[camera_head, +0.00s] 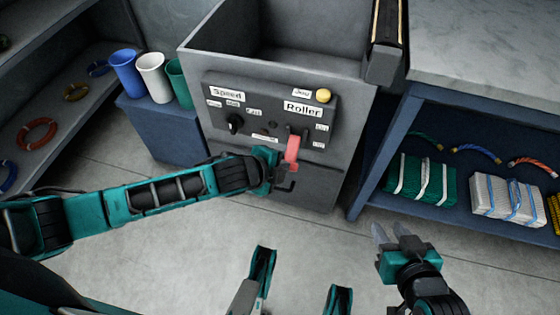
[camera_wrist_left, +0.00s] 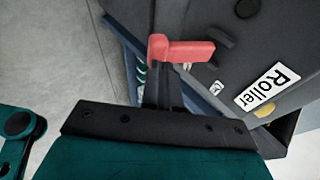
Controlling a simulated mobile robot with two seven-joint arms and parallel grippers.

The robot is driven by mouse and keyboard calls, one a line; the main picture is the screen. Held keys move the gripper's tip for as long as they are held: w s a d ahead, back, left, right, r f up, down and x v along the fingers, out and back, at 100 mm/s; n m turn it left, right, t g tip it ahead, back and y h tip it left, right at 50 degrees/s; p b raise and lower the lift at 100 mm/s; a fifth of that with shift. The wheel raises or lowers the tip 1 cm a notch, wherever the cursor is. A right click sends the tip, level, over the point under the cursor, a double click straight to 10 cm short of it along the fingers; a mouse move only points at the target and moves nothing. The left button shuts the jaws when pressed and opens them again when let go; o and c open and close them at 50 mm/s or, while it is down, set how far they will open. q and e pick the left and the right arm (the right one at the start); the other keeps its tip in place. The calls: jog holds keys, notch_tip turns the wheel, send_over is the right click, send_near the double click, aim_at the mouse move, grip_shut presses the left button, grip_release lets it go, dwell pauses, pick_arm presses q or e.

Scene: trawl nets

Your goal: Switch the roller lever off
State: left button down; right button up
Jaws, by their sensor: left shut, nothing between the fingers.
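The red roller lever (camera_head: 292,149) sticks out from the dark control panel on the grey machine, below the "Roller" label (camera_head: 303,109). It also shows in the left wrist view (camera_wrist_left: 182,50), as a red handle lying across the picture. My left gripper (camera_head: 279,160) is at the lever, with its fingers shut and nothing between them. In the left wrist view its fingertips (camera_wrist_left: 161,70) are right by the handle; I cannot tell whether they touch it. The small labels beside the lever are too small to read. My right gripper (camera_head: 391,234) is open and empty over the floor, away from the machine.
A "Speed" knob (camera_head: 235,124) and a yellow button (camera_head: 323,96) share the panel. A handle (camera_head: 287,187) sits low on the machine front. Cups (camera_head: 152,77) stand at the left, and a shelf with net bundles (camera_head: 421,179) is at the right.

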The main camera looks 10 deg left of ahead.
pick_arm(q)
jog(key=shift+f, duration=0.6)
jog(key=shift+f, duration=0.1)
